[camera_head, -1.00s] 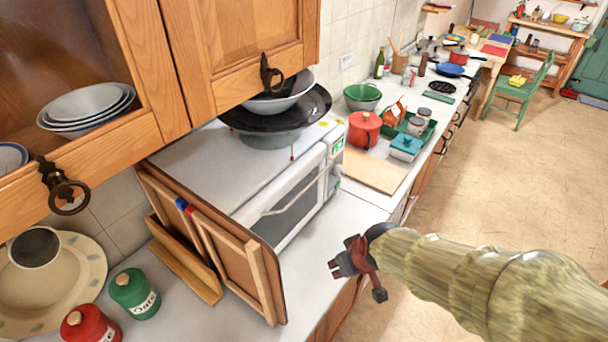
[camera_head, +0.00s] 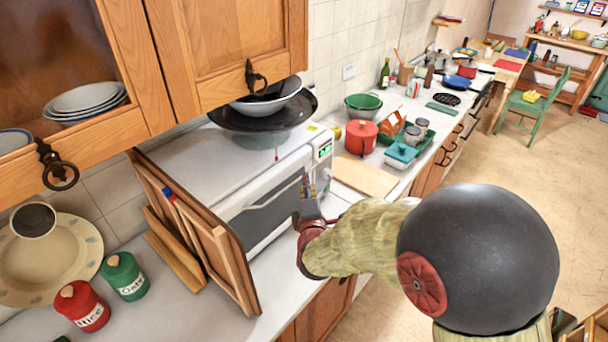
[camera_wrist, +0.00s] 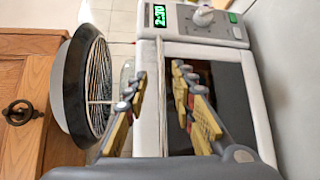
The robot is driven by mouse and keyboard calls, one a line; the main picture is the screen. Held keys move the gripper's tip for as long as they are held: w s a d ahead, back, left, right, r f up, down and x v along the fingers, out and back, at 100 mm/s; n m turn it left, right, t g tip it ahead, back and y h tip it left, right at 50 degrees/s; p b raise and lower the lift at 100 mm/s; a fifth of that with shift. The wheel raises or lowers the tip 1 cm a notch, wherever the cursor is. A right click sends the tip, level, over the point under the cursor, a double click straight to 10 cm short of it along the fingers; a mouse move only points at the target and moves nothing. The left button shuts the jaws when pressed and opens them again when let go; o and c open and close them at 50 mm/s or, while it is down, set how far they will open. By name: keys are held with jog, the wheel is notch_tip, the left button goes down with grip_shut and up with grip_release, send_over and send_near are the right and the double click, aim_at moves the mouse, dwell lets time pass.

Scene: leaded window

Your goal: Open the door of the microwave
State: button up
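The white microwave (camera_head: 235,165) stands on the counter with its door (camera_head: 262,212) shut. A pale bar handle (camera_head: 272,193) runs along the door. My gripper (camera_head: 309,192) is at the right part of the door front, near the control panel. In the wrist view, my gripper (camera_wrist: 162,100) is open, with one finger on each side of the bar handle (camera_wrist: 161,75). A gap shows between each finger and the bar; I cannot tell how deep the fingers reach. The door's dark window (camera_wrist: 228,95) is behind the right finger. The panel with its green display (camera_wrist: 160,15) and knob (camera_wrist: 203,16) is above.
Wooden boards (camera_head: 235,255) lean at the microwave's left front. A dark pan with bowls (camera_head: 265,115) sits on top, below wooden cupboards (camera_head: 230,50). A chopping board (camera_head: 362,178) and red pot (camera_head: 361,138) stand to the right.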

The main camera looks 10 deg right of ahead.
jog(key=x, duration=0.7)
jog(key=shift+f+b, duration=0.1)
jog(key=shift+b, duration=0.25)
jog(key=shift+a, duration=0.1)
jog(key=shift+c, duration=0.8)
grip_shut()
